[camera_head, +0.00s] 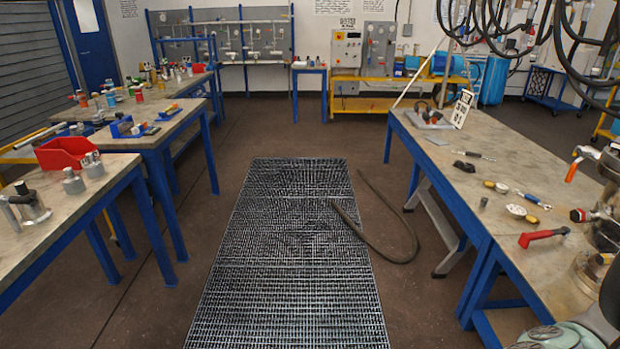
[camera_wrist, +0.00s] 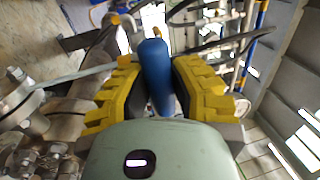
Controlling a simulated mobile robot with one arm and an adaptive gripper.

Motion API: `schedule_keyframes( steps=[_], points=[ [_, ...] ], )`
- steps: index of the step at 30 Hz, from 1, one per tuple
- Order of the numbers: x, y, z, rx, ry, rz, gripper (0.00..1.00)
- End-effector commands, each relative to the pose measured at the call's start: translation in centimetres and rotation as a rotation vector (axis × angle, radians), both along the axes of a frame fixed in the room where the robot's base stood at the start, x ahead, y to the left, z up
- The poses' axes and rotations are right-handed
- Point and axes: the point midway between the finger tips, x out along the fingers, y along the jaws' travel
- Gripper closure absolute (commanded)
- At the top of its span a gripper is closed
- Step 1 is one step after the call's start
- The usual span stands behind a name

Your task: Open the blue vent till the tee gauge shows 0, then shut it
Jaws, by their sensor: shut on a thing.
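The blue vent handle (camera_wrist: 156,72) stands upright in the middle of the wrist view, between the two yellow-padded fingers of my gripper (camera_wrist: 158,88). My gripper is shut on it. Its lower end is hidden by my gripper body. Bolted metal flanges and pipework (camera_wrist: 60,120) are close by on the left of the wrist view. In the head view a flanged metal vessel (camera_head: 608,232) stands at the right edge of the right bench, partly cut off. I cannot make out the tee gauge or its reading, and the blue handle does not show in the head view.
The right bench (camera_head: 470,190) also bears a red-handled tool (camera_head: 543,236) and small loose parts. An orange handle (camera_head: 573,170) juts out above it. A dark hose (camera_head: 385,240) lies on the floor by the metal grating (camera_head: 300,250). Left benches bear fittings.

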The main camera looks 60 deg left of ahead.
Motion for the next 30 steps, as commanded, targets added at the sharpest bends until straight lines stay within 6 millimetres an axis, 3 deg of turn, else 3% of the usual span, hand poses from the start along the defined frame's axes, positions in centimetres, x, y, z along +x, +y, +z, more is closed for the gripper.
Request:
schedule_keyframes(
  steps=[1, 2, 10, 22, 30],
  points=[
    [0.0, 0.0, 0.2, 0.002, -0.005, 0.001, 1.00],
    [0.0, 0.0, 0.2, 0.002, -0.005, 0.001, 0.75],
    [0.0, 0.0, 0.1, 0.000, -0.002, 0.000, 0.47],
    [-0.5, 0.5, -0.1, 0.001, -0.001, 0.001, 0.46],
    [-3.7, 2.7, -0.9, 0.001, -0.002, 0.003, 0.46]
  ],
)
